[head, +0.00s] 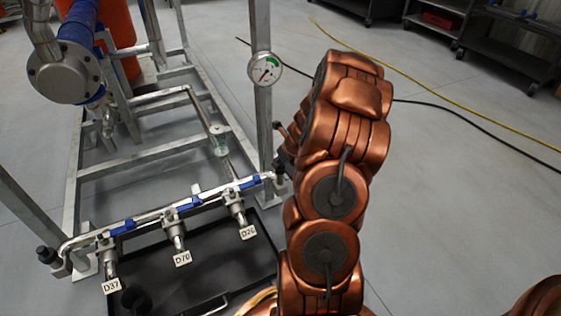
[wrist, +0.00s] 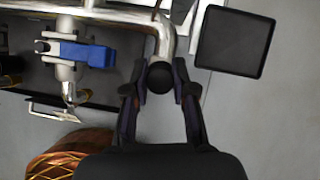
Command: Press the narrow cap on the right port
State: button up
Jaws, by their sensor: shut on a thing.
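My gripper (wrist: 160,86) is shut on a round black cap (wrist: 160,77), one finger on each side of it. The cap sits in line with the bent-down right end of the steel pipe (wrist: 167,40). From this angle I cannot tell whether it is seated on the port or just beside it. In the head view the right end of the manifold pipe (head: 268,177) runs in behind my copper arm, which hides most of my gripper and the cap.
Blue-handled valves (head: 183,206) with tags D37, D70 and D26 line the manifold above a black tray (head: 222,272). A black cylinder (head: 135,299) stands in the tray. A black fitting (head: 46,254) is at the left end. A gauge (head: 265,69) hangs on the post. A dark square plate (wrist: 235,43) lies right of the cap.

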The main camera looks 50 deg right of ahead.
jog(key=o, duration=0.9)
jog(key=o, duration=0.5)
jog(key=shift+c, duration=0.2)
jog(key=shift+r, duration=0.15)
jog(key=shift+r+p, duration=3.4)
jog(key=shift+p, duration=1.15)
grip_shut()
